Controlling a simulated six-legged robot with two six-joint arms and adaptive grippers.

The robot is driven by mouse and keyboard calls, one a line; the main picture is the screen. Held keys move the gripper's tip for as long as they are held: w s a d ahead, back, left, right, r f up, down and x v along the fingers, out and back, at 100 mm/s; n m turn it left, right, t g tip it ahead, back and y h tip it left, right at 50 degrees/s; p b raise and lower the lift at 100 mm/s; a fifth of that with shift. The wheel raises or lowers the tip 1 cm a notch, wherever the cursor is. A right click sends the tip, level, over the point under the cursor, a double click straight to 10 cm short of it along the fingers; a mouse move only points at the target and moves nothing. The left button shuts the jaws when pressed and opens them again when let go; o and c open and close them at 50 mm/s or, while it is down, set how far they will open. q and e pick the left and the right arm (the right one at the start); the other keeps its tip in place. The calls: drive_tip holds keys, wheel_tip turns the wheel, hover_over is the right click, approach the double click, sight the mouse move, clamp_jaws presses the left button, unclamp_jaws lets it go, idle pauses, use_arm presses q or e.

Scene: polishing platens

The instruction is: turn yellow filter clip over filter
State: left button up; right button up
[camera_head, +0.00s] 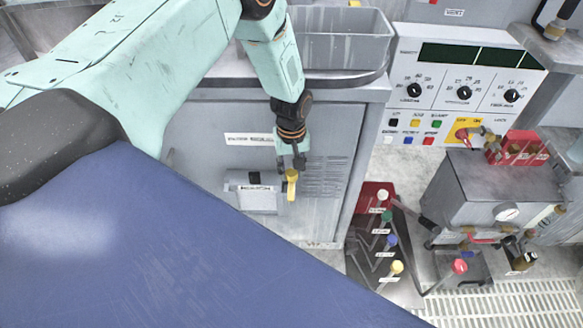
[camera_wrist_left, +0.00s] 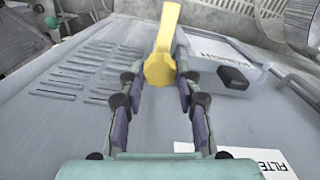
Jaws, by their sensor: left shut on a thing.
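The yellow filter clip (camera_head: 292,186) is on the front of the grey cabinet, just right of a pale box with a dark handle (camera_head: 252,190). This box seems to be the filter. My left gripper (camera_head: 299,164) reaches down to the clip and is shut on it. In the left wrist view the clip's round knob (camera_wrist_left: 159,69) sits between the fingertips (camera_wrist_left: 160,80), with its bar pointing up in the picture. My right gripper is not in view.
The grey cabinet (camera_head: 210,130) has vent slots (camera_head: 326,176) right of the clip. A tray (camera_head: 340,40) sits on top. A panel with coloured knobs (camera_head: 381,240) and a machine with a gauge (camera_head: 500,190) stand to the right. A blue surface (camera_head: 150,260) fills the lower left.

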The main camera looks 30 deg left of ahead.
use_arm(q)
drive_tip(key=shift+c, duration=0.4)
drive_tip(key=shift+m, duration=0.3)
drive_tip(key=m, duration=0.8)
drive_tip(key=shift+m+b, duration=0.3)
drive_tip(key=shift+b, duration=0.05)
drive_tip(key=m, duration=0.4)
drive_tip(key=shift+b, duration=0.4)
drive_tip(key=m, duration=0.4)
drive_tip(key=shift+b, duration=0.4)
drive_tip(key=shift+m, duration=0.5)
